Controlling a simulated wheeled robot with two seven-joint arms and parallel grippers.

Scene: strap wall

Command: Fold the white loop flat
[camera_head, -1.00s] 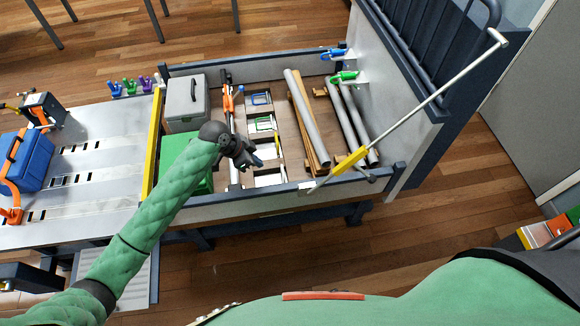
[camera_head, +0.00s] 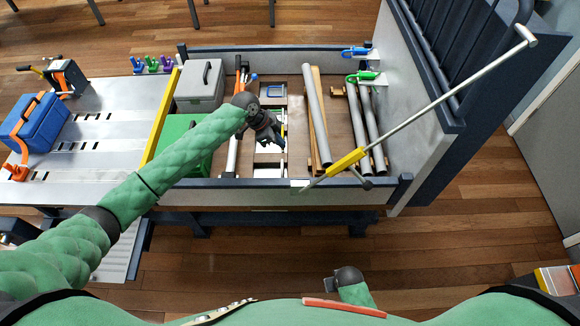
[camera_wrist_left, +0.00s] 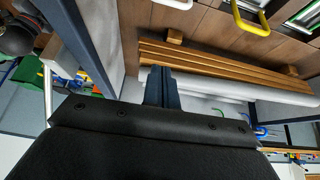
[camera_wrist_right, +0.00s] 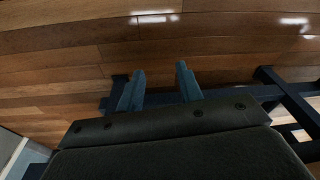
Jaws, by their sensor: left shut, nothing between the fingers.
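In the left wrist view, part of a white loop (camera_wrist_left: 172,4) shows at the top edge, mostly cut off by the frame. A yellow loop (camera_wrist_left: 251,20) stands to its right, above the brown bed floor. My left gripper (camera_head: 276,141) is over the bed in the head view, left of the long grey tube. Its fingers (camera_wrist_left: 160,86) are together and empty, apart from the white loop. I cannot make out the white loop in the head view. My right gripper (camera_wrist_right: 160,88) is open and empty, with wooden floor beyond it.
Wooden slats (camera_head: 319,115) and grey tubes (camera_head: 371,125) lie on the right of the bed. A silver rod with a yellow sleeve (camera_head: 346,162) slants over the front rail. A grey box (camera_head: 200,90) and green box (camera_head: 178,150) stand at left. A tall panel (camera_head: 415,110) bounds the right.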

